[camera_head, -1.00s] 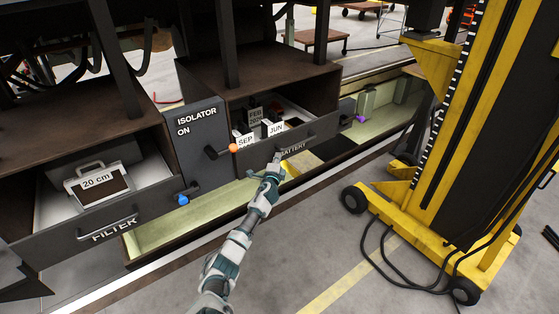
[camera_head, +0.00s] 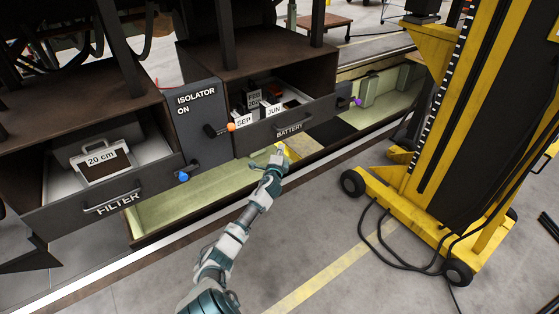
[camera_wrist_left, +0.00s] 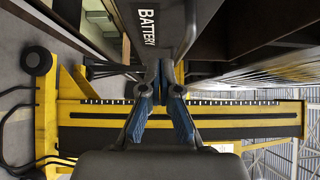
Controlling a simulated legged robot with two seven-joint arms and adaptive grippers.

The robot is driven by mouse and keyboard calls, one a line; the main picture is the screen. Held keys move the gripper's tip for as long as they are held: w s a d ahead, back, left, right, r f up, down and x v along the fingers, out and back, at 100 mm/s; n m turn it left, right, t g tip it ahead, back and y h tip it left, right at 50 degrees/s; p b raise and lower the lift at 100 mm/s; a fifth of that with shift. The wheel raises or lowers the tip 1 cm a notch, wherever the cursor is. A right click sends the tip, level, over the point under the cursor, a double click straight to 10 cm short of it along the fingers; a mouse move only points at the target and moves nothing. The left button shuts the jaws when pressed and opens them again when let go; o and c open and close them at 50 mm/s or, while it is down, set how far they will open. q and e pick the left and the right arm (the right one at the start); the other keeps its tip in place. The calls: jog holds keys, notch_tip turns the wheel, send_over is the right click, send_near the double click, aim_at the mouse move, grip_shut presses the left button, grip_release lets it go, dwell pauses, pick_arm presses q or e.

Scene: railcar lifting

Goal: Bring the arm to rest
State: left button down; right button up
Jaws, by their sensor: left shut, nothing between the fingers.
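My left arm reaches up from the bottom of the head view. Its gripper (camera_head: 279,156) is just below and in front of the battery drawer (camera_head: 290,130). In the left wrist view the gripper (camera_wrist_left: 160,90) has its blue-padded fingers together with nothing between them, and the drawer face lettered BATTERY (camera_wrist_left: 160,25) is close by. I cannot tell whether the fingertips touch the drawer. My right gripper is not in view.
The battery drawer stands open with SEP and JUN labelled blocks. The filter drawer (camera_head: 110,205) is open with a 20 cm filter (camera_head: 101,165). An isolator panel (camera_head: 197,120) with handles stands between them.

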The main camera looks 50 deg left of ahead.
pick_arm(q)
jog(key=v, duration=0.6)
notch_tip(320, 180, down, 23)
jog(key=s+d+n+g+h, duration=0.1)
jog(key=s+d+g+h, duration=0.2)
jog(key=s+d+f+n+g+h, duration=0.1)
jog(key=s+d+f, duration=0.25)
jog(key=f, duration=0.45)
jog(key=s+d+f+n+g+h, duration=0.1)
jog(key=s+d+f+g+h, duration=0.2)
jog(key=f, duration=0.4)
jog(key=s+d+f+n, duration=0.1)
jog(key=s+d+f, duration=0.3)
jog(key=f, duration=0.4)
jog(key=s+d+f+n+g+h, duration=0.1)
jog(key=s+d+f+g, duration=0.1)
jog(key=s+d+f, duration=0.4)
jog(key=s+d+f+n+g+h, duration=0.1)
jog(key=s+d+f+g+h, duration=0.1)
jog(key=s+d+f, duration=0.5)
jog(key=s+d+f+n+g+h, duration=0.1)
jog(key=s+d+f, duration=0.5)
jog(key=s+d, duration=0.7)
jog(key=shift+s+d+f+n+g+h, duration=0.25)
jog(key=shift+s+n+g, duration=0.2)
jog(key=shift+s, duration=4.15)
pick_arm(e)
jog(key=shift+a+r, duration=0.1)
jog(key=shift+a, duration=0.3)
